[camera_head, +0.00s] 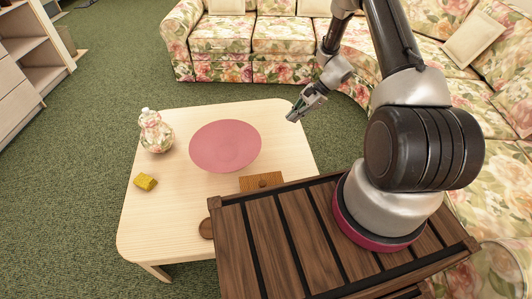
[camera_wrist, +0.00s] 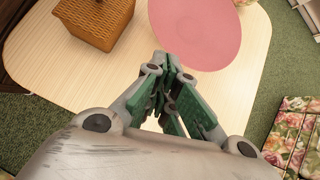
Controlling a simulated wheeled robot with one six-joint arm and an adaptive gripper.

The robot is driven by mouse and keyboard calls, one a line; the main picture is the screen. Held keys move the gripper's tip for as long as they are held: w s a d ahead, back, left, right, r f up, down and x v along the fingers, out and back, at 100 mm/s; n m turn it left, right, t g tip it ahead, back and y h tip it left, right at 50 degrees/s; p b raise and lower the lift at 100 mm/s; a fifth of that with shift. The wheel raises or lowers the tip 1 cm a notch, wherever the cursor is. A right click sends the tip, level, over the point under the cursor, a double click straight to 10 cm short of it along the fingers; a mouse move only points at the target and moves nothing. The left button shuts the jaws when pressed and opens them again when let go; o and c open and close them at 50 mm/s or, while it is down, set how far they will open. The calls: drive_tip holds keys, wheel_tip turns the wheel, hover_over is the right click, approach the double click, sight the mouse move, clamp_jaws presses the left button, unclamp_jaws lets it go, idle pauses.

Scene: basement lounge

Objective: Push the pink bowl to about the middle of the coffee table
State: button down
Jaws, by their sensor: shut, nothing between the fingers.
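The pink bowl (camera_head: 225,146) is wide and round and rests upright on the light wood coffee table (camera_head: 180,215). It lies toward the table's far side, nearer the sofa. My gripper (camera_head: 292,118) is to the right of the bowl, by the table's far right corner, and does not appear to touch the bowl. In the wrist view the bowl (camera_wrist: 195,30) is cut off by the top edge. There my gripper (camera_wrist: 178,62) has its green-padded fingers together, empty, with the tips pointing toward the bowl over the tabletop.
A yellow block (camera_head: 145,182) lies at the table's left. A brown woven basket (camera_wrist: 98,22) is near the bowl, mostly hidden in the head view. A floral sofa (camera_head: 245,45) stands behind the table.

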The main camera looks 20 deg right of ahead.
wheel_tip(320, 180, down, 10)
drive_tip(key=s+m, duration=0.2)
drive_tip(key=a+f, duration=0.6)
drive_tip(key=a, duration=0.5)
drive_tip(key=shift+w+a+f+y, duration=0.3)
drive_tip(key=shift+a+f+y, duration=0.05)
drive_tip(key=shift+f+y, duration=0.05)
drive_tip(key=shift+a, duration=1.5)
